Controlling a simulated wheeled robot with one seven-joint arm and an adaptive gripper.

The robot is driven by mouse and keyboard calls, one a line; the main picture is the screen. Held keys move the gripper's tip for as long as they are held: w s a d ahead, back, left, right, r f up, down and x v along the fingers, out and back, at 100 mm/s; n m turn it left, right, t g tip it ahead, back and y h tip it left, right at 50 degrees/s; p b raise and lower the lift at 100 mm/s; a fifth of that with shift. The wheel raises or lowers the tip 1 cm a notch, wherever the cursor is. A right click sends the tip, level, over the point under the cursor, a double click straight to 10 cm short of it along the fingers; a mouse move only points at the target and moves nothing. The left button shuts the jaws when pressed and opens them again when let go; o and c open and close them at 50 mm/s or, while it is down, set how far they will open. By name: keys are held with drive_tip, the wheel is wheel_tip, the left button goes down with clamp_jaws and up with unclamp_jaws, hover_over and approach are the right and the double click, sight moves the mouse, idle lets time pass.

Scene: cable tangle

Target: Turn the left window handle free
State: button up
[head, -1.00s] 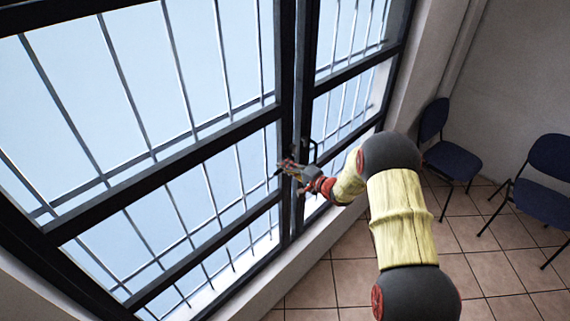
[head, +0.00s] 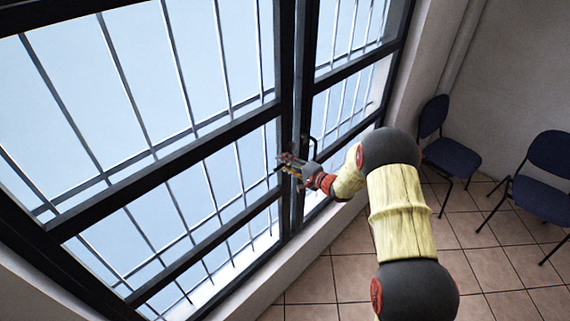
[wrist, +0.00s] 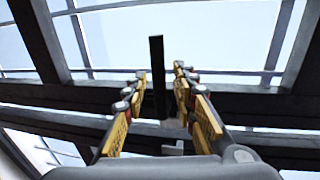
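A dark, straight window handle (wrist: 158,70) stands between the two fingers of my gripper (wrist: 160,77) in the wrist view. Small gaps show between it and the yellow-sided fingers, so my gripper is open around it and not clamped. In the head view my gripper (head: 284,163) is at the left window's frame, near the middle post. The left handle is hard to make out there, mostly hidden by the gripper. Another dark handle (head: 313,146) shows just right of the gripper, on the right window.
The dark window frame (head: 290,75) with thin bars behind the panes fills the left of the head view. Blue chairs (head: 450,157) stand at the right by the wall. The tiled floor (head: 430,235) between them and the window is mostly clear.

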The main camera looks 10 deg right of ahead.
drive_tip(key=v, duration=1.2)
idle(0.4)
